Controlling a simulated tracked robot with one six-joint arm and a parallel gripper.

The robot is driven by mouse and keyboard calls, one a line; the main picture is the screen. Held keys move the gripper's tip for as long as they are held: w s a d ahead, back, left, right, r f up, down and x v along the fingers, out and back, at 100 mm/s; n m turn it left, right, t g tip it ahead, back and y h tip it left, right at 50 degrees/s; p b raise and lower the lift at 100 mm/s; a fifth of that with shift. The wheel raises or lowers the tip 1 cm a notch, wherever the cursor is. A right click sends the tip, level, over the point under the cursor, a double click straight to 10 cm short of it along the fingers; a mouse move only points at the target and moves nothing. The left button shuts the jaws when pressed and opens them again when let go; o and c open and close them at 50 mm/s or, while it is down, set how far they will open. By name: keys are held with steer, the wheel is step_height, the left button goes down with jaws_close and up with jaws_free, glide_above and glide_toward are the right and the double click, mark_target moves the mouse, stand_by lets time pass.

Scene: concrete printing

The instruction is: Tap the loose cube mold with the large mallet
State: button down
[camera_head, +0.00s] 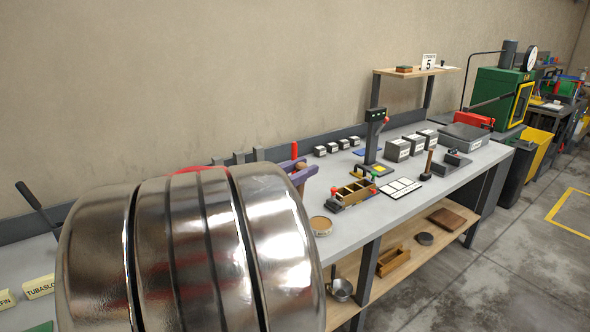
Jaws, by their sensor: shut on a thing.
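A mold with several open compartments (352,194), brass-coloured with a red and a green knob, lies on the bench right of centre. I cannot tell whether it is the loose cube mold. A small mallet-like tool (427,166) stands on its dark head with its brown handle up, right of that mold. I cannot tell whether it is the large mallet. My gripper does not show clearly. A large shiny metal body in the left foreground hides much of the bench. Purple and brown parts (298,175) show just past its right edge, too partly hidden to identify.
The grey bench (393,208) runs along the wall. Labelled grey blocks (397,151), smaller cubes (332,147), a dark stand (375,140) and a white gridded plate (400,188) stand on it. A round tan-topped tin (320,226) is near the front edge. The floor at right is open.

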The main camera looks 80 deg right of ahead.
steer(key=shift+w, duration=0.15)
steer(key=shift+d+f, duration=0.15)
steer(key=shift+f, duration=3.8)
steer(key=w+d, duration=0.2)
steer(key=shift+w+d, duration=0.1)
steer(key=shift+w, duration=0.25)
steer(key=shift+s+a, duration=1.25)
steer(key=shift+s, duration=0.3)
